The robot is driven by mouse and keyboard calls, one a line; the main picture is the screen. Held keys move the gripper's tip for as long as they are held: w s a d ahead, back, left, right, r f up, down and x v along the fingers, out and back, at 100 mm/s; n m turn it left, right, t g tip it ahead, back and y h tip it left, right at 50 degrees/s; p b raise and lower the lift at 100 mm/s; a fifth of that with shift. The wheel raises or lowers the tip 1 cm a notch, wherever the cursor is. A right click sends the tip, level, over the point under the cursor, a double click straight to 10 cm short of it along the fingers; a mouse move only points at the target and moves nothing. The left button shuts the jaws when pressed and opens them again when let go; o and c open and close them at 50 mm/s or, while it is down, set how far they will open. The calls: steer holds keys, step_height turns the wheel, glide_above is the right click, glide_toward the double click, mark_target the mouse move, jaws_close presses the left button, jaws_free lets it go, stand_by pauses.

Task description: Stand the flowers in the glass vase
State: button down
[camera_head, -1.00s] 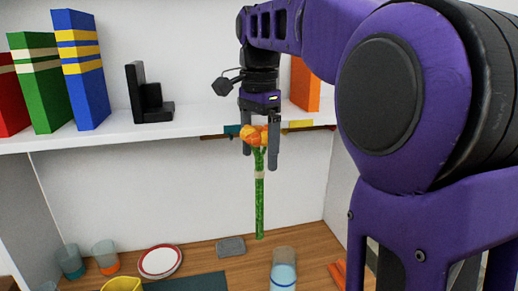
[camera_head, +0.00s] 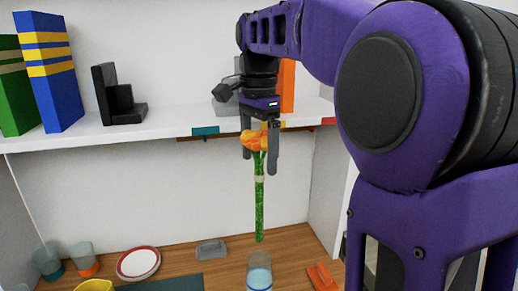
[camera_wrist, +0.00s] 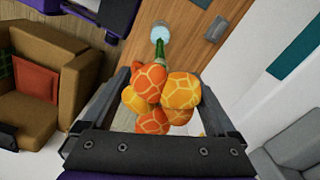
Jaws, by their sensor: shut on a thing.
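The flowers, a bunch of orange heads (camera_head: 255,140) on a green stem (camera_head: 259,208), hang upright with the stem down. My gripper (camera_head: 260,165) is shut on the flowers near the heads. The heads (camera_wrist: 165,95) also fill the space between the fingers in the wrist view. The glass vase (camera_head: 259,272), clear with a blue band, stands on the wooden surface, cut off by the bottom edge. The stem's lower end is above the vase, apart from it in the head view. In the wrist view the stem lines up with the vase (camera_wrist: 160,33).
A grey block (camera_head: 211,250) and an orange item (camera_head: 322,277) flank the vase. A red-rimmed plate (camera_head: 138,263) and two cups (camera_head: 83,260) stand left. A shelf (camera_head: 165,133) with books and a black bookend (camera_head: 116,95) runs behind the gripper.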

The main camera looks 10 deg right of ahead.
steer(key=shift+f+b, duration=4.95)
steer(key=shift+f, duration=2.65)
jaws_free()
steer(key=shift+r, duration=0.1)
step_height(320, 180, up, 17)
steer(key=p, duration=0.5)
steer(key=shift+r, duration=0.15)
